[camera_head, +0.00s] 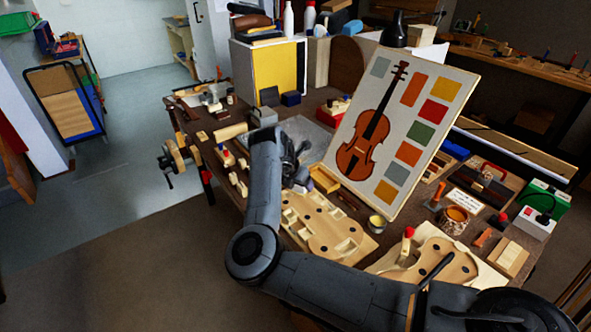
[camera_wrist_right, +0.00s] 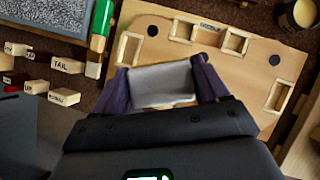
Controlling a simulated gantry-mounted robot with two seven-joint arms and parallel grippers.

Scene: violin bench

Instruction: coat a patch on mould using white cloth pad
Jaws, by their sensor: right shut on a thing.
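The mould (camera_head: 322,232) is a flat pale wooden board with block-lined cut-outs and dark holes, lying on the bench. It fills much of the right wrist view (camera_wrist_right: 250,75). My right gripper (camera_wrist_right: 163,84) is shut on the white cloth pad (camera_wrist_right: 163,82), which sits between its two dark purple fingers. In that view the pad overlaps the mould's middle; I cannot tell whether it touches. In the head view my right gripper (camera_head: 297,165) is at the mould's far left end, and I cannot make out the pad there. My left gripper is not in view.
A small pot of pale yellow stuff (camera_head: 377,223) stands right of the mould, under the leaning violin chart (camera_head: 400,130). A violin-shaped board (camera_head: 455,265) lies at front right.

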